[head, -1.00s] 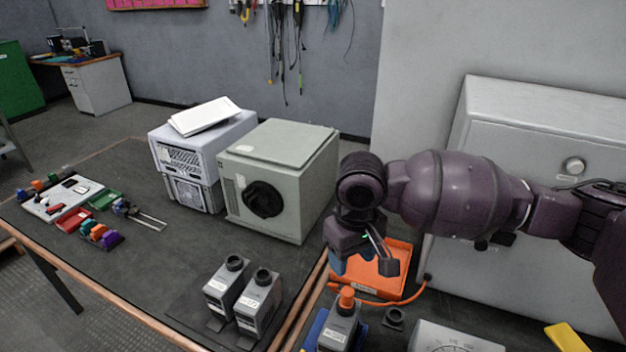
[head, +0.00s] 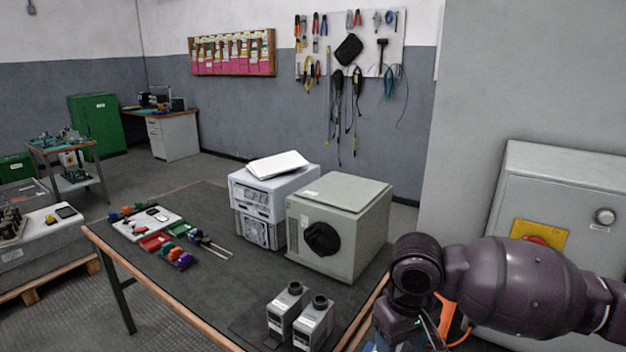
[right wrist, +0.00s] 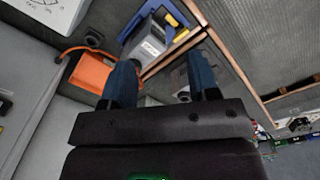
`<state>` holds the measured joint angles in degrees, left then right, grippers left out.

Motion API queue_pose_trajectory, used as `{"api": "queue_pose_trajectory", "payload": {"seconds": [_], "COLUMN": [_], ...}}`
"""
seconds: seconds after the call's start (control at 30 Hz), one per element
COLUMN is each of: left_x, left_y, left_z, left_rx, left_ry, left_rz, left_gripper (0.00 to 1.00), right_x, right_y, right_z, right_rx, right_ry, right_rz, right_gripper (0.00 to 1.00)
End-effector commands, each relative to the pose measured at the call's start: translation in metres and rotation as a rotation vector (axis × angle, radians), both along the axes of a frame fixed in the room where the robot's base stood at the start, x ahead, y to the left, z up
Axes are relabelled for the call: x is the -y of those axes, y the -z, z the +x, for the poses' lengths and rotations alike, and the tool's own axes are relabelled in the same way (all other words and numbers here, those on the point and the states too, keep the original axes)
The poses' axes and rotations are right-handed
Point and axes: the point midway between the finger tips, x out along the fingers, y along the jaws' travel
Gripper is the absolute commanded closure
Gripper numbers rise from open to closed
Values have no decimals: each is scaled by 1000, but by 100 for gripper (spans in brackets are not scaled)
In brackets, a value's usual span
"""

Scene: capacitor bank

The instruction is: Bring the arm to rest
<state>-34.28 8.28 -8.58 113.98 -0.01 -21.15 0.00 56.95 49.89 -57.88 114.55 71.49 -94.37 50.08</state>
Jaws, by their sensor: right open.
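My right arm comes in from the right in the head view, with its wrist (head: 416,272) in front of the grey wall cabinet (head: 560,195). The gripper hangs below the wrist and is partly cut off by the bottom edge of the picture. In the right wrist view my right gripper (right wrist: 160,78) has its two blue fingers apart, with nothing held between them. Beyond the fingers are an orange tray (right wrist: 92,73) and a grey capacitor unit (right wrist: 150,45) beside a blue holder. My left gripper is in neither view.
Two grey capacitor units (head: 300,318) stand on the dark-topped table (head: 215,290). A grey-green box with a black knob (head: 340,225) and a white instrument (head: 262,205) stand behind them. Small coloured parts (head: 172,252) lie at the left.

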Motion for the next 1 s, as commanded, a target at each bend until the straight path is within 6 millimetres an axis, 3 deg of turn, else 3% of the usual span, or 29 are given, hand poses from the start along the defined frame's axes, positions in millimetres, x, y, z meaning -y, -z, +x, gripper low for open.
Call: {"api": "queue_pose_trajectory", "payload": {"seconds": [0.6, 0.8, 1.0], "left_x": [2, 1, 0], "left_y": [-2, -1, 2], "left_z": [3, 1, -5], "left_rx": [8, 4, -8], "left_ry": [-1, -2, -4], "left_rz": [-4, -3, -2], "left_gripper": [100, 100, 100], "right_x": [-45, -49, -38], "right_y": [67, 84, 98], "right_z": [-65, -89, -110], "right_rx": [81, 148, 220], "right_ry": [-160, -147, -88], "right_rz": [238, 320, 358], "right_gripper": [45, 45, 45]}}
